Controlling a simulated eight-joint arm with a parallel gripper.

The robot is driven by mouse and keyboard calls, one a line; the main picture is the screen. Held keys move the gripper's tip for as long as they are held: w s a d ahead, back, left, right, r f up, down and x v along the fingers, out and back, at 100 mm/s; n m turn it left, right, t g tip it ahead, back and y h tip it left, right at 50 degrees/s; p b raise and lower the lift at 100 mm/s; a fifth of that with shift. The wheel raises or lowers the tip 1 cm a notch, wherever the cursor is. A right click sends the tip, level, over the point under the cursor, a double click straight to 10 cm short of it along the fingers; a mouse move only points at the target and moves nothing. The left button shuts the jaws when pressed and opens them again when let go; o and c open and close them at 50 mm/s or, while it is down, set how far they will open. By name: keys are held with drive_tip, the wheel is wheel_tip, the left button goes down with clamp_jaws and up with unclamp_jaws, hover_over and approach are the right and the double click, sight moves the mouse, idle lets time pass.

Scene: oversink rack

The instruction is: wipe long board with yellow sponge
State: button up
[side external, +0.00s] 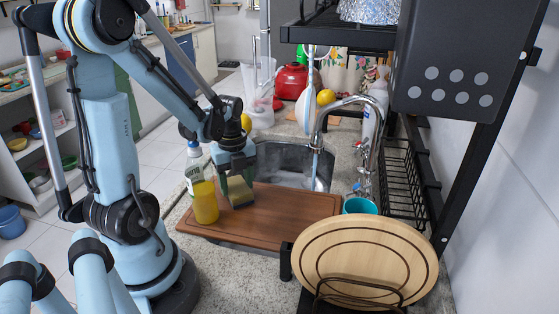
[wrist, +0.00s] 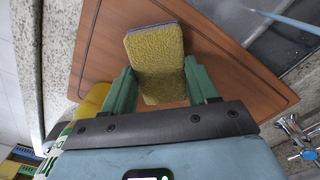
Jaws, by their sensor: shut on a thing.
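The long board (side external: 285,203) is a brown wooden cutting board with a dark groove, lying across the front of the sink. My gripper (side external: 237,182) is over the left part of the board, with its fingers pointing down. It is shut on the yellow sponge (side external: 239,192). In the wrist view the sponge (wrist: 157,62) sits between the two green fingers (wrist: 160,90), with the board (wrist: 105,45) behind it. The sponge is at or just above the board; I cannot tell whether it touches.
A bottle of yellow liquid (side external: 205,200) stands close to the left of my gripper. A round wooden board (side external: 365,262) stands in a rack at front right. A teal cup (side external: 360,205), the faucet (side external: 375,130) and a black rack (side external: 403,180) are to the right. The sink basin (side external: 285,165) is behind.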

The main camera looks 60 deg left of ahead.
drive_tip(key=shift+w+d, duration=1.4)
drive_tip(key=shift+d, duration=0.05)
drive_tip(key=shift+s+a, duration=2.7)
drive_tip(key=shift+a, duration=0.05)
wheel_tip(320, 180, up, 8)
drive_tip(key=shift+r, duration=0.2)
